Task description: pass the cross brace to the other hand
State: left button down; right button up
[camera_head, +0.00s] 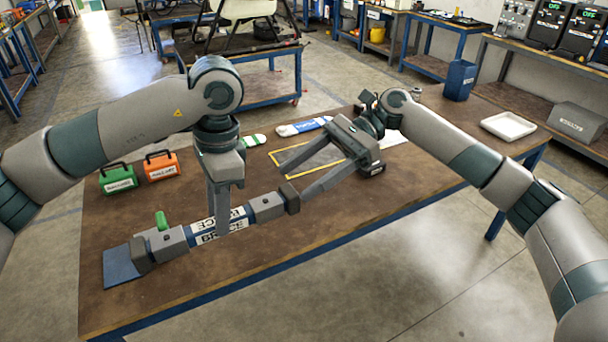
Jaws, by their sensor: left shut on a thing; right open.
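The cross brace (265,207) is a long grey bar with dark end blocks and a blue-and-white lettered middle. It lies slanted across the front left of the table, its right end further back. My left gripper (221,222) points down and is shut on the lettered middle. My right gripper (294,185) is open and reaches in from the right, its fingers spread close to the dark right end block. I cannot tell whether they touch it or straddle it. A green piece (161,220) stands up near the brace's left end.
A blue pad (121,266) lies by the brace's left end. Green (118,179) and orange (161,166) cases stand behind it. A yellow-outlined mat (288,156) lies partly under my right gripper. A white tray (508,127) and blue bin (459,80) stand at the right. The front middle tabletop is clear.

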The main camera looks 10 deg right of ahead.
aim_at(254, 211)
jog(key=shift+f, duration=0.1)
dwell(0.3)
jog(key=shift+x, duration=6)
jog(key=c, duration=1.3)
pick_arm(q)
jog(key=c, duration=1.4)
grip_release()
pick_arm(e)
jog(key=shift+c, duration=0.2)
pick_arm(q)
jog(key=shift+o, duration=0.2)
jog(key=shift+r, duration=0.15)
notch_tip(254, 211, up, 12)
jog(key=d, duration=0.1)
jog(key=shift+w+d+f, duration=0.2)
jog(key=shift+w+d, duration=0.1)
jog(key=shift+d, duration=0.1)
